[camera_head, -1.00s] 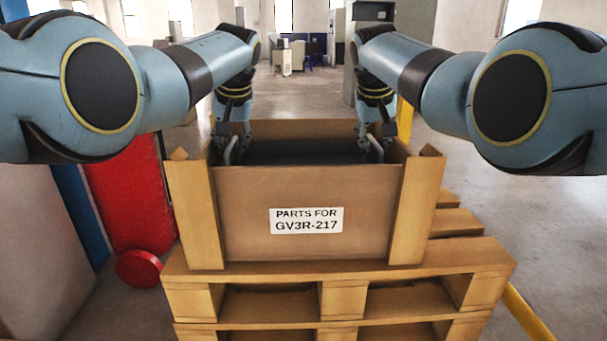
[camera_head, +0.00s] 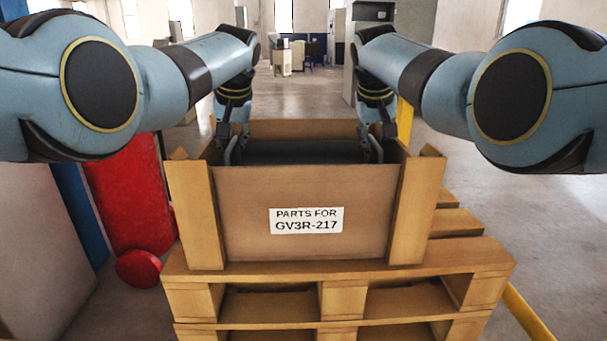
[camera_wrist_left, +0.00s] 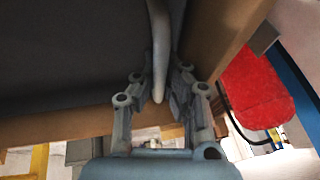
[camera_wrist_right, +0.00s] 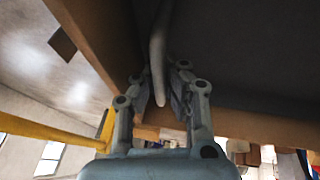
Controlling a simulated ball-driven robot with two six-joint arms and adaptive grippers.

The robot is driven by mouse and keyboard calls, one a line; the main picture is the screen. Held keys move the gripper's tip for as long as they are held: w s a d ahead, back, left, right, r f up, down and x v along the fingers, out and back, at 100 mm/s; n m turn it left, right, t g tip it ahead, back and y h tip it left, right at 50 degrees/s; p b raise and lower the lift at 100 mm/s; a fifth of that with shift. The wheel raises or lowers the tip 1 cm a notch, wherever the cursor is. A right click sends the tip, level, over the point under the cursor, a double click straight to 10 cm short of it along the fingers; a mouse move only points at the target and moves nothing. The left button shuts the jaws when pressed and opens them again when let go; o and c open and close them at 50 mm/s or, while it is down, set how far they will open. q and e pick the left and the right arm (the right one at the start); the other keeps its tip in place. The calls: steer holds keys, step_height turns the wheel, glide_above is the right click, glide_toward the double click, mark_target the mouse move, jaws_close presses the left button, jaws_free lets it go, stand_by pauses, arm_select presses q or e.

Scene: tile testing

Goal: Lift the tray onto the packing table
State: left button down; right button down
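The dark tray (camera_head: 305,152) sits down inside the cardboard box, with only its top showing over the front wall in the head view. It has a pale handle at each side. The left handle shows in the left wrist view (camera_wrist_left: 159,45), the right handle in the right wrist view (camera_wrist_right: 157,50). My left gripper (camera_head: 232,150) has its fingers close on either side of the left handle and looks shut on it. My right gripper (camera_head: 372,150) looks shut on the right handle in the same way. The packing table cannot be made out.
The cardboard box (camera_head: 250,235), labelled for parts, has wooden corner posts and stands on stacked pallets (camera_head: 340,270). A red object (camera_head: 130,200) stands close to the left. A yellow post (camera_head: 404,120) is behind the box at right. Open floor (camera_head: 530,230) lies to the right.

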arm_select(q)
steer(key=shift+r, duration=0.15)
arm_select(e)
steer(key=shift+r, duration=0.15)
